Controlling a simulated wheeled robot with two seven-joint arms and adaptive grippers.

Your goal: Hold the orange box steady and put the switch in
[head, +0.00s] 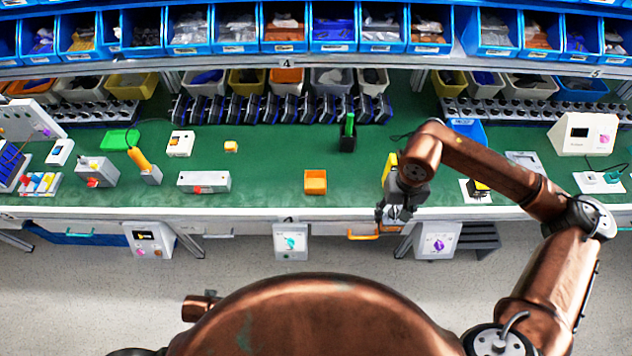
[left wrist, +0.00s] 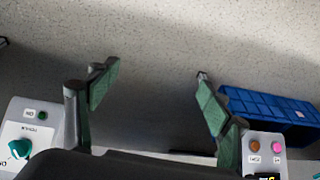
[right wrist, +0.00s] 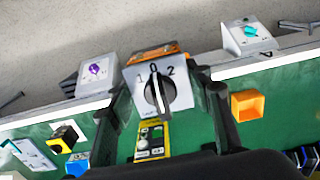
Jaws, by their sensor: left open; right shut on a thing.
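The orange box (head: 315,182) stands on the green bench near its front edge, with its open top showing. It also shows in the right wrist view (right wrist: 248,105), apart from the gripper. My right gripper (head: 394,212) is at the bench's front edge, right of the box. In the right wrist view it is shut on the rotary switch (right wrist: 170,92), which has a white plate marked 1, 0, 2 and a black knob. The switch is hard to make out in the head view. My left gripper (left wrist: 158,85) is open and empty over the floor; its fingers are not in the head view.
A yellow meter (right wrist: 152,140) lies on the bench below the switch in the right wrist view. Control boxes (head: 291,242) hang on the bench front. Bench around the orange box is clear.

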